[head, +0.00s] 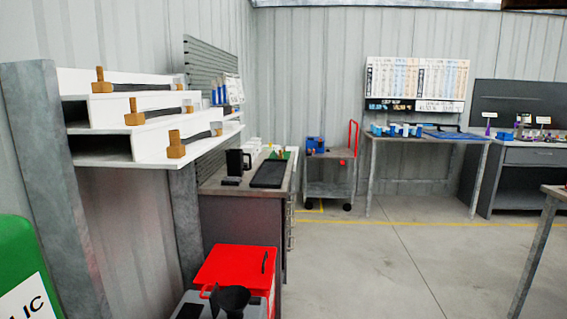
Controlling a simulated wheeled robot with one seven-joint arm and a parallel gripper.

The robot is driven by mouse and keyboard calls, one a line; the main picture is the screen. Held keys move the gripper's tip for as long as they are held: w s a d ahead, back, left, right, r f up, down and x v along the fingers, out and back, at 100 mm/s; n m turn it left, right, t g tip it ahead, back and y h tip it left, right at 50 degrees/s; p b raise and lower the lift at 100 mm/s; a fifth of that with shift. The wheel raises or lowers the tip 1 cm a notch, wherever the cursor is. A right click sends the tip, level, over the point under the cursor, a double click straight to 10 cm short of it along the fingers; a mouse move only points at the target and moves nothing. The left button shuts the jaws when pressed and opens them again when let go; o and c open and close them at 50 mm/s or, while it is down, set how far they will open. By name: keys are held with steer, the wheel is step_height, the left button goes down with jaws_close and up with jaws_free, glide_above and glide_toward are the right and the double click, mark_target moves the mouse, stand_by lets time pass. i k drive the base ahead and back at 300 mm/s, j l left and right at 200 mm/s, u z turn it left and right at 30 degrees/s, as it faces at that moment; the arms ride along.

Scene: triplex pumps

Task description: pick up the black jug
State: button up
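A black jug (235,162) stands upright on the left workbench (215,188), near its front left end, with its handle on the right side. A small dark flat item (231,181) lies just in front of it. A black tray (269,174) lies on the bench to its right. My gripper is not in view, so I cannot see how it stands relative to the jug.
White shelves (150,142) jut out at left. A green container (22,262) is nearest. A cart (329,176) stands behind; the floor at centre right is clear.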

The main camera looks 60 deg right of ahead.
mark_target(235, 168)
steer(key=z, duration=1.25)
steer(key=u, duration=0.35)
steer(key=i+l+u, duration=0.15)
steer(key=u, duration=0.35)
steer(key=i+l+u, duration=0.1)
steer(key=l+u, duration=0.25)
steer(key=u, duration=0.15)
steer(key=l+u, duration=0.3)
steer(key=u, duration=0.15)
steer(key=l+u, duration=0.15)
steer(key=l, duration=0.4)
steer(key=l+u, duration=0.15)
steer(key=l, duration=0.45)
steer(key=l+u, duration=0.1)
steer(key=l, duration=0.45)
steer(key=k+l+u, duration=0.15)
steer(key=l, duration=0.4)
steer(key=k+l+u, duration=0.15)
steer(key=l, duration=0.4)
steer(key=i+l, duration=0.1)
steer(key=l, duration=0.8)
steer(key=i+l, duration=0.15)
steer(key=l, duration=0.3)
